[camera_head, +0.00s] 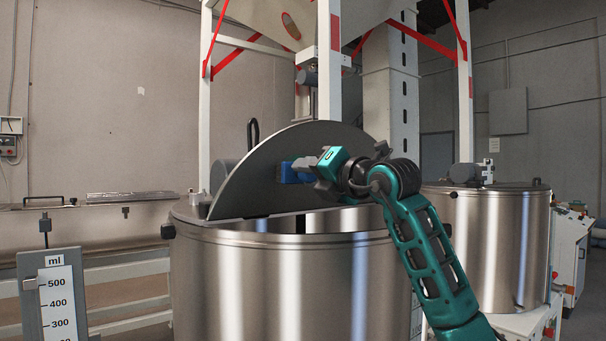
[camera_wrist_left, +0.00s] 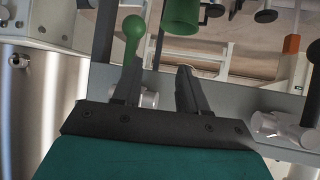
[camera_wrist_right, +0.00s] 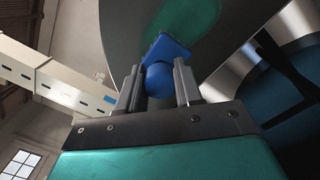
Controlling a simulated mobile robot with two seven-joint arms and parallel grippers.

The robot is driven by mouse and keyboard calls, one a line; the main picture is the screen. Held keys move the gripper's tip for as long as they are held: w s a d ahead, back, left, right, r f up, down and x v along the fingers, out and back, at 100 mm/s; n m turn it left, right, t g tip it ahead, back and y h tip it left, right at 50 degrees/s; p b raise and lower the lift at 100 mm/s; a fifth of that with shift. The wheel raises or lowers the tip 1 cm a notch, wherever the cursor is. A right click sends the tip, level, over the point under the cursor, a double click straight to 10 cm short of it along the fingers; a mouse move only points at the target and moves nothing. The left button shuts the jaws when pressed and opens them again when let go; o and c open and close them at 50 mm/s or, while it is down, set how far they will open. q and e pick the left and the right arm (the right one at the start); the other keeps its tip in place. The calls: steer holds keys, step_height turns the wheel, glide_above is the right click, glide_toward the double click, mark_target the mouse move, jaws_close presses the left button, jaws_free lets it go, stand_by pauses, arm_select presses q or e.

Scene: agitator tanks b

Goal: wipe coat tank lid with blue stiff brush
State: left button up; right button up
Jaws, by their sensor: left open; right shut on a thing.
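The coat tank lid (camera_head: 245,185), a grey half-disc, stands raised and tilted over the front steel tank (camera_head: 290,285). My right gripper (camera_head: 310,168) is in front of the lid's face, shut on the blue stiff brush (camera_head: 288,173). The brush's blue end is at the lid's face and looks to touch it; any small gap is hidden. In the right wrist view, the blue brush (camera_wrist_right: 160,70) sits between the fingers, with the lid (camera_wrist_right: 115,35) behind it. My left gripper (camera_wrist_left: 160,72) shows only in the left wrist view, open, with nothing held between its fingers.
A second steel tank (camera_head: 490,245) stands at the right. A measuring scale board (camera_head: 55,300) is at the front left. White frame posts (camera_head: 328,60) rise behind the lid. In the left wrist view, a green ball-ended thing (camera_wrist_left: 134,27) and a green cylinder (camera_wrist_left: 182,15) are beyond the fingers.

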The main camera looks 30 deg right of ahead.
steer(key=d+p, duration=0.2)
steer(key=d, duration=0.8)
steer(key=shift+w, duration=0.45)
steer(key=shift+s+a, duration=0.15)
steer(key=shift+a, duration=1.85)
steer(key=shift+s+a, duration=0.15)
steer(key=shift+a, duration=1.85)
steer(key=shift+s+a, duration=0.15)
steer(key=shift+a, duration=1.85)
steer(key=shift+d+r+p, duration=0.15)
steer(key=shift+d+r, duration=0.15)
steer(key=shift+d, duration=0.2)
steer(key=shift+d+r+p, duration=0.15)
steer(key=shift+d+r, duration=0.1)
steer(key=shift+d, duration=0.2)
steer(key=shift+w+d+p, duration=0.5)
steer(key=shift+d+p, duration=0.45)
steer(key=shift+d, duration=4.1)
steer(key=s+a, duration=0.1)
steer(key=a, duration=1.1)
steer(key=shift+b, duration=0.3)
